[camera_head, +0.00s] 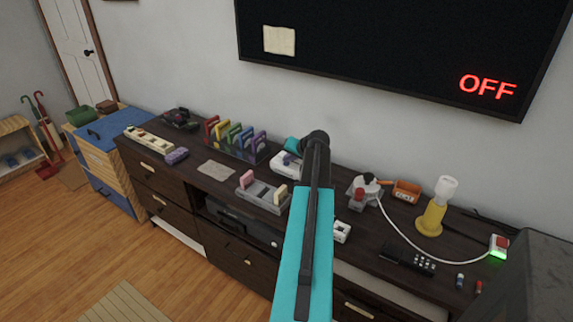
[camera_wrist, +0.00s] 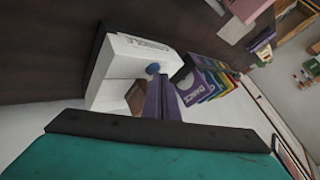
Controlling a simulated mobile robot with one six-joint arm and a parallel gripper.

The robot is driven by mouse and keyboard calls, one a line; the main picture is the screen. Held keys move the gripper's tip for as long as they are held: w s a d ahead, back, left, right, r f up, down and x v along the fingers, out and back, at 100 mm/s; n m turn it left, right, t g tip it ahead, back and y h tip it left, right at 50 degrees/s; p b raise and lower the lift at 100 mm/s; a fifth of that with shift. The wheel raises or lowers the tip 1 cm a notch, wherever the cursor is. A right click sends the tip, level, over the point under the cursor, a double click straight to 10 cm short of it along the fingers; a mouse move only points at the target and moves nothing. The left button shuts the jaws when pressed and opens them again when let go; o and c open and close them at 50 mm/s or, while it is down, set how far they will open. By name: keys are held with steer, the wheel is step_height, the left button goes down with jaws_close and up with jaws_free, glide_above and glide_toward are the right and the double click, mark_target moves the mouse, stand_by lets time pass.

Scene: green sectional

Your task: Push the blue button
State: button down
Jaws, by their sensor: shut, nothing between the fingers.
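A white box marked "CONSOLE" (camera_wrist: 130,50) fills the middle of the wrist view. In the head view my arm hides most of the gripper.
Colored cases (camera_wrist: 208,82) stand close to the console; the same row (camera_head: 235,138) shows in the head view. A grey holder (camera_head: 262,196) lies in front. A yellow lamp (camera_head: 432,218) and a red switch (camera_head: 499,243) are on the right. The wall screen (camera_head: 370,50) reads "OFF".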

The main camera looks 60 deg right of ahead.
steer(key=shift+f, duration=0.15)
stand_by(0.4)
steer(key=shift+r, duration=0.6)
stand_by(0.4)
steer(key=shift+r+p, duration=1.45)
steer(key=shift+r, duration=1.55)
